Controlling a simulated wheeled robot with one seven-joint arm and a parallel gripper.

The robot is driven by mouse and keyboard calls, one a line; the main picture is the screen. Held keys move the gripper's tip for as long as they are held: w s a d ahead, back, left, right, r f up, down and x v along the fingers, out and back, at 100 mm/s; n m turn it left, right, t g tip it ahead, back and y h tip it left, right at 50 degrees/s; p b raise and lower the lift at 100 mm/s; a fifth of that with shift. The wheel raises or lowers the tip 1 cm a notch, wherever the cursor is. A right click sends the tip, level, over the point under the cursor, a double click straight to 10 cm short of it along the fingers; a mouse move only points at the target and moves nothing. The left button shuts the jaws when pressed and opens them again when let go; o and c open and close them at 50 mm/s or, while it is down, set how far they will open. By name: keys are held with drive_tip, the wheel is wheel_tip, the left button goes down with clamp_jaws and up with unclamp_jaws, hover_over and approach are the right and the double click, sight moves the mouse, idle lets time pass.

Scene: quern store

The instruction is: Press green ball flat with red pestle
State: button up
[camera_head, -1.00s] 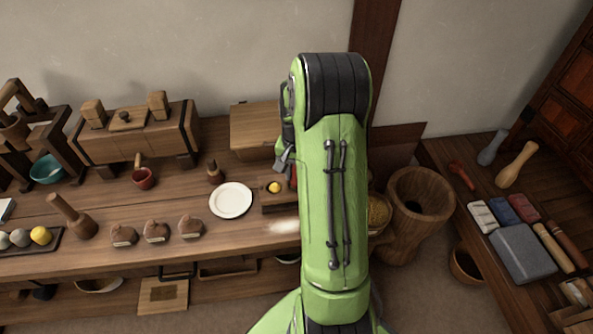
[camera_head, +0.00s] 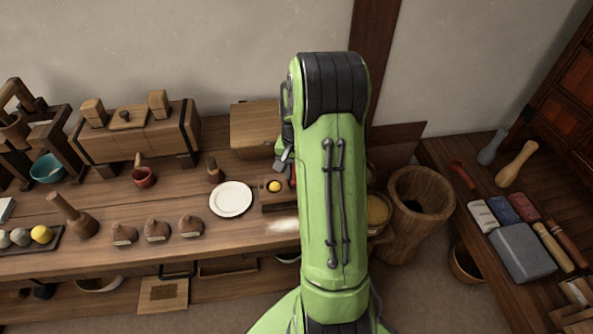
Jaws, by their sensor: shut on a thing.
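The right part of the board is hidden by my arm. No clearly green ball shows. A tray at the far left holds a greenish-grey ball (camera_head: 20,237), another greyish ball and a yellow ball (camera_head: 41,234).
A white plate (camera_head: 231,199) lies left of the board. Several brown lumps (camera_head: 157,230) and a wooden pestle (camera_head: 77,215) stand along the front. A wooden box (camera_head: 255,130) is behind. A large wooden mortar (camera_head: 418,205) stands right of my arm.

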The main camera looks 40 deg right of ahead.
drive_tip(key=shift+s+a+f, duration=0.1)
wheel_tip(320, 180, up, 8)
drive_tip(key=p, duration=0.6)
drive_tip(key=shift+f, duration=0.25)
